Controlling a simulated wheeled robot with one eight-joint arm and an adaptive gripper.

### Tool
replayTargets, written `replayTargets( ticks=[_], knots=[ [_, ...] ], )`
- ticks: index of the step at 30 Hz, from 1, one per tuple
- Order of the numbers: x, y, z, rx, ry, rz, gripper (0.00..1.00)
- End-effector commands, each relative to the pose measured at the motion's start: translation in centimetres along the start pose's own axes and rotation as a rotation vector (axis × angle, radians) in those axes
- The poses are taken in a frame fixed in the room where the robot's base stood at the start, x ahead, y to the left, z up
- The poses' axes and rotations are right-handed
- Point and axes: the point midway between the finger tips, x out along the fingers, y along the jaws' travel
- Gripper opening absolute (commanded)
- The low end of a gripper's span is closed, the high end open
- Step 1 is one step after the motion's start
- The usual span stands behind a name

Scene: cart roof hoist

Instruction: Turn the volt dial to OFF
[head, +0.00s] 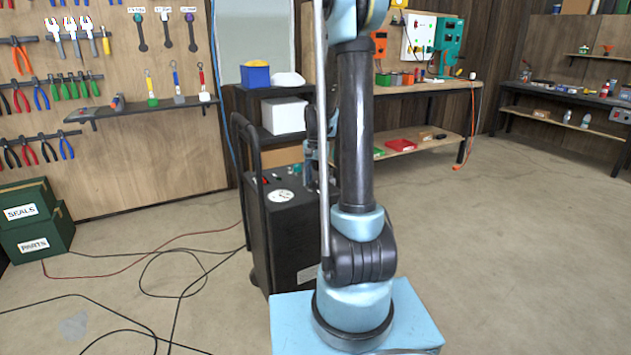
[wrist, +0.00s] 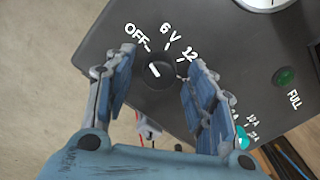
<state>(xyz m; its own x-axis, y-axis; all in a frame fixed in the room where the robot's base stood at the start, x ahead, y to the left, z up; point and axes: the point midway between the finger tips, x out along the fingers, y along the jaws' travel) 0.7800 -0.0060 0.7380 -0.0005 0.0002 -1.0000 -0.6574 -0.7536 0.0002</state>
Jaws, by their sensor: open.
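The volt dial (wrist: 160,74) is a round black knob on the dark top panel of the wheeled charger (head: 285,235). It has a short white mark slanting from upper left to lower right. The printed labels OFF (wrist: 136,35), 6 V (wrist: 170,33) and 12 (wrist: 190,54) arc above the dial, each with a white tick. My gripper (wrist: 150,76) is open, with one blue-grey finger on each side of the dial. Gaps show between the fingers and the knob. In the head view my arm hides most of the gripper and I cannot make out the dial.
A green FULL light (wrist: 285,76) and a teal knob (wrist: 242,138) are on the same panel, right of the dial. A white gauge (head: 281,196) is on the charger top. The charger's black handle (head: 245,165) rises at its left. Cables (head: 165,270) lie across the floor.

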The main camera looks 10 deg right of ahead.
Motion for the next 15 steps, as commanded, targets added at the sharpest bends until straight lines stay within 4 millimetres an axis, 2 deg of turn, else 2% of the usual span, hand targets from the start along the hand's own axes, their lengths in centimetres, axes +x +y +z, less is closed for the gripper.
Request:
replayTargets(
  ticks=[8,15],
  knots=[
    [-0.9,0.0,0.0,0.000,0.000,0.000,0.50],
    [-4.5,0.0,0.0,0.000,0.000,0.001,0.50]
  ],
)
